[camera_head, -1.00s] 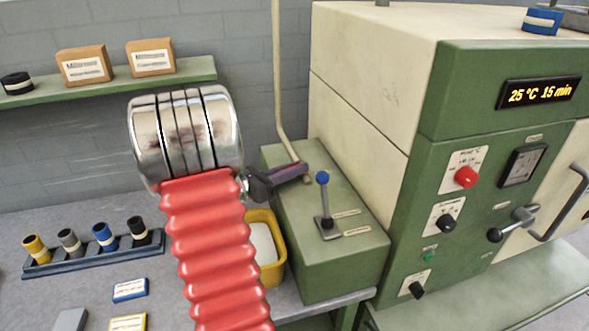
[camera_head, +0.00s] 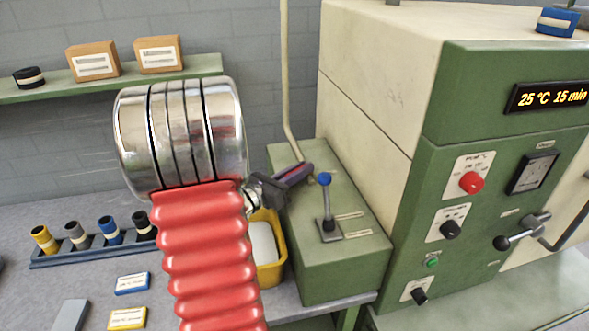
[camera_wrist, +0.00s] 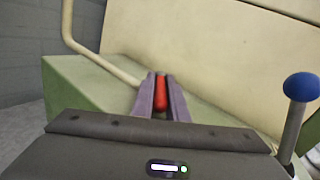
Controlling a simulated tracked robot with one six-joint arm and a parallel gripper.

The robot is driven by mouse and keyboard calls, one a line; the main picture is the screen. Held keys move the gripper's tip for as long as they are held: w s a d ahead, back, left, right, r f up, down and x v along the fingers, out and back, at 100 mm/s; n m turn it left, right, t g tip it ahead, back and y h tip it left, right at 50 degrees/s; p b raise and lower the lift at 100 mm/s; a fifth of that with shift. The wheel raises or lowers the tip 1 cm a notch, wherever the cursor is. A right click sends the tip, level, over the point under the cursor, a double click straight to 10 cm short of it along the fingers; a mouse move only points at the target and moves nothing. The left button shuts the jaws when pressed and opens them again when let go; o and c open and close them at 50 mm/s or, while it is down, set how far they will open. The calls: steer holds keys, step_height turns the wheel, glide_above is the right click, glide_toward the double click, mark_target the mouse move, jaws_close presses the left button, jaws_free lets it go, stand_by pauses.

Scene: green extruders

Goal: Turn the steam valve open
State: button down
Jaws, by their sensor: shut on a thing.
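My gripper (camera_head: 302,170) is shut, its purple fingers pointing right and slightly up over the green box (camera_head: 345,270). In the wrist view, the fingers (camera_wrist: 160,95) close on a narrow red handle. The red handle (camera_wrist: 161,93) shows between them; what it joins is hidden. I cannot tell whether it belongs to the steam valve. A pale pipe (camera_head: 284,90) comes down the wall to the back of the box, close behind the fingers. A lever with a blue ball (camera_head: 324,180) stands upright on the box, just right of the fingertips; it also shows in the wrist view (camera_wrist: 301,88).
A cream and green machine (camera_head: 420,90) with knobs and a display stands at right. A yellow bin (camera_head: 272,277) is left of the box. A rack of several coloured cylinders (camera_head: 95,248) sits on the bench. My red-sleeved arm hides the middle.

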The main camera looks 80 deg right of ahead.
steer(key=shift+w+d, duration=0.1)
steer(key=shift+w, duration=0.15)
steer(key=c, duration=1.9)
jaws_free()
steer(key=shift+c, duration=0.2)
steer(key=shift+o, duration=1)
steer(key=shift+s, duration=0.1)
steer(key=v, duration=1.4)
steer(key=shift+c, duration=0.3)
